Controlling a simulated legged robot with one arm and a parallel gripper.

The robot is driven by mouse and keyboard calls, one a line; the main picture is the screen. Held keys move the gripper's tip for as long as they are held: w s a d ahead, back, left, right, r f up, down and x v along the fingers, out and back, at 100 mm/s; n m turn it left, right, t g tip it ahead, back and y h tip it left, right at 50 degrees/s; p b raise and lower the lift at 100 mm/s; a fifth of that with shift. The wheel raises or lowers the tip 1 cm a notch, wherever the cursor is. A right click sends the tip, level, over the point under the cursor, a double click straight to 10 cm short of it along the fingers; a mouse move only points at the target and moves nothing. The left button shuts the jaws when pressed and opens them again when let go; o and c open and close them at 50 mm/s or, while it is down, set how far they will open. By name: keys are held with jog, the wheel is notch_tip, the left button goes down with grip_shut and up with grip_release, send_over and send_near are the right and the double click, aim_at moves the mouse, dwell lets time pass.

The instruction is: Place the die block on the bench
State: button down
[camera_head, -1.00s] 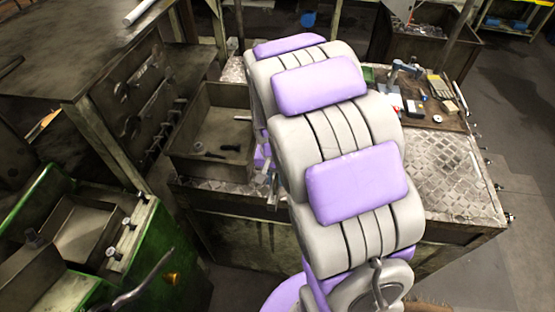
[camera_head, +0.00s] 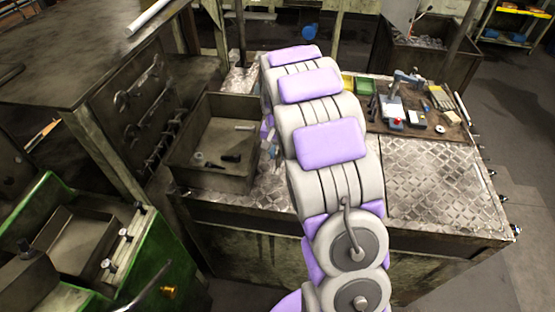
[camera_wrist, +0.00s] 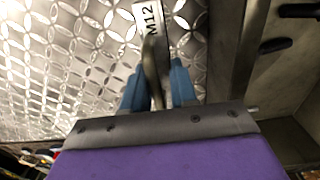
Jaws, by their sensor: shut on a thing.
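The die block (camera_wrist: 148,20), a narrow metal piece with a white M12 label, is between the blue fingers of my gripper (camera_wrist: 160,85) in the wrist view. The gripper is shut on it. The bench (camera_head: 435,185) has a patterned metal top, which shows behind the block in the wrist view (camera_wrist: 60,55). I cannot tell whether the block touches it. In the head view, my gripper (camera_head: 268,145) is mostly hidden behind my arm, beside the tray's right side.
A deep metal tray (camera_head: 212,180) with small loose parts stands on the bench's left. A tool board (camera_head: 425,128) with a small blue device and boxes lies at the back right. The bench's right front is clear. A green machine (camera_head: 165,270) stands at lower left.

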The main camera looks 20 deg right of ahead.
jog(key=shift+w+d, duration=0.15)
jog(key=shift+w, duration=0.15)
jog(key=shift+f+b, duration=0.4)
jog(key=shift+f, duration=1.35)
jog(key=shift+r, duration=0.1)
jog(key=c, duration=0.9)
grip_release()
